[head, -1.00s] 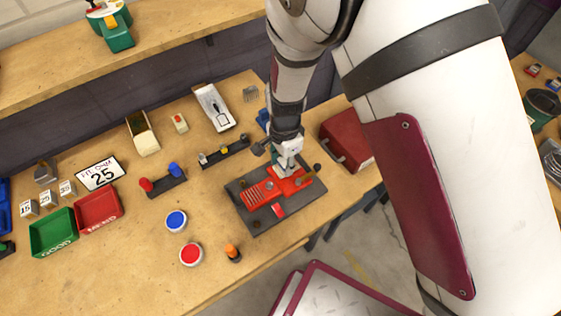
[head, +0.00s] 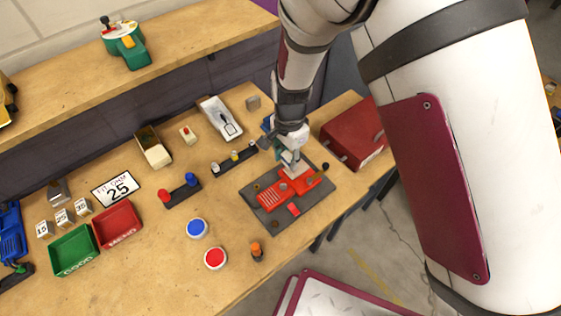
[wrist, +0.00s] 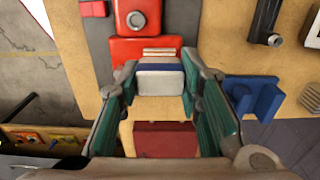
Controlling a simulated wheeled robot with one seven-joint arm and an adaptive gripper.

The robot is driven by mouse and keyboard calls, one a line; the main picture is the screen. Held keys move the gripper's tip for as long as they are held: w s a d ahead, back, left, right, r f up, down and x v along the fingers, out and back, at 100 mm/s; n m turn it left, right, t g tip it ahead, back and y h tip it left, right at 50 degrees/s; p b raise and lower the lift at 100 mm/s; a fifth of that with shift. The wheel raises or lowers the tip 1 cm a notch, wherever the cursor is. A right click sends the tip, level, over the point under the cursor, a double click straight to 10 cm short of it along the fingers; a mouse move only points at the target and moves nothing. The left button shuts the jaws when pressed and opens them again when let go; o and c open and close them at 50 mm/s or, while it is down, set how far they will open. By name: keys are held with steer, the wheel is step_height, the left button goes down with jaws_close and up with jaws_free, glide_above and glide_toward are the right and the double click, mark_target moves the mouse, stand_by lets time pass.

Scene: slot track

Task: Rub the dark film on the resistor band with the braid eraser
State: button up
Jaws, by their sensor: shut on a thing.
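My gripper (wrist: 159,88) is shut on a white block with a blue stripe (wrist: 160,76), which looks like the braid eraser. In the head view my gripper (head: 291,166) is over the open red controller (head: 270,198) on a dark grey mat (head: 262,222). In the wrist view a pale striped strip (wrist: 159,53), seemingly the resistor band, shows on the red controller (wrist: 122,50) just beyond the eraser. The eraser and fingers hide part of it. I cannot tell whether the eraser touches the band, and no dark film is clear.
A red toolbox (head: 350,130) stands right of the mat. A black holder (head: 234,162) lies behind it. Blue (head: 197,228) and red (head: 215,257) round pots and an orange-topped bottle (head: 257,251) stand at the front left. Green (head: 75,251) and red (head: 117,224) trays lie farther left.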

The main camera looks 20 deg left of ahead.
steer(key=shift+r+p, duration=0.45)
steer(key=shift+r, duration=0.75)
